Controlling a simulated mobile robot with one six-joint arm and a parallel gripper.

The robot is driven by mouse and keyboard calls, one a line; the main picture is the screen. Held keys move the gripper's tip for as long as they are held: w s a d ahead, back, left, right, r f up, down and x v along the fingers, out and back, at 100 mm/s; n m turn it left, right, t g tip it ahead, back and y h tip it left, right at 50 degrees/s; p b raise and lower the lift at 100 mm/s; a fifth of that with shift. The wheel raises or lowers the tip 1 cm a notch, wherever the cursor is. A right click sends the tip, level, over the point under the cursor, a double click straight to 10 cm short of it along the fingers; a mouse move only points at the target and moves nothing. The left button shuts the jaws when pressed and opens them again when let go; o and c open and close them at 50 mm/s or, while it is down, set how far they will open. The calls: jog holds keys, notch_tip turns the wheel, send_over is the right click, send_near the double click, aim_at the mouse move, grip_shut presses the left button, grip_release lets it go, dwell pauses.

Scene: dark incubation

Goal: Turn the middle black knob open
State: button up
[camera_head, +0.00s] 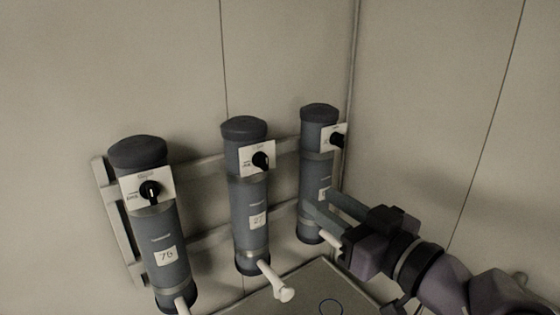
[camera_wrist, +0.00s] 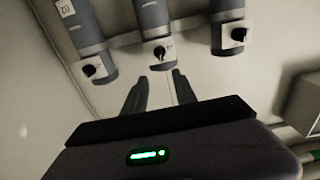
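Three dark grey upright cylinders stand on a wall rack, each with a black knob on a white plate. The middle black knob (camera_head: 261,160) is on the middle cylinder (camera_head: 250,206). In the wrist view the middle knob (camera_wrist: 159,53) appears beyond my fingertips, with a gap. My gripper (camera_head: 320,200) is open and empty, its two fingers apart, in front of the right cylinder (camera_head: 318,168) in the head view. In the wrist view my gripper (camera_wrist: 160,76) has nothing between its fingers.
The left knob (camera_head: 150,191) and right knob (camera_head: 337,139) flank the middle one. White spouts, one at the middle cylinder (camera_head: 278,284), stick out below. A grey panel or tray (camera_head: 300,285) lies underneath. The wall corner is close on the right.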

aim_at(267, 163)
jog(key=b+x, duration=0.3)
jog(key=x, duration=1.2)
jog(key=shift+w+a+f, duration=0.15)
jog(key=shift+w+a, duration=0.1)
jog(key=shift+a, duration=0.05)
jog(key=shift+w+a, duration=0.4)
jog(key=shift+w, duration=0.2)
grip_shut()
